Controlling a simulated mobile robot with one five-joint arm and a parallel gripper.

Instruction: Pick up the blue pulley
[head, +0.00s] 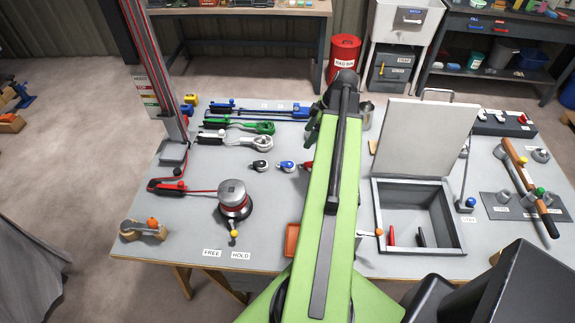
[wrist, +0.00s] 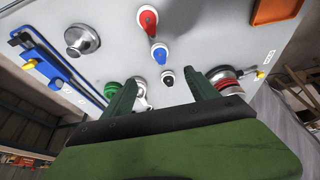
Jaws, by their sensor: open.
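The blue pulley (head: 286,166) lies on the grey bench top, in a short row between a black pulley (head: 260,166) and a red pulley (head: 307,165). My arm partly covers the red one in the head view. In the wrist view the blue pulley (wrist: 160,54) lies beyond my fingertips, with the black pulley (wrist: 167,77) nearer and the red one (wrist: 148,20) farther. My gripper (wrist: 161,80) is open with nothing held. Its fingers appear on either side of the black pulley's image; their height above the bench is unclear.
Green and grey-white tools (head: 250,127) lie behind the pulleys. A round sander-like tool (head: 234,198) stands front left. An orange tray (head: 291,240) lies near the front edge. An open grey box (head: 450,235) with a raised lid (head: 428,138) stands right of my arm.

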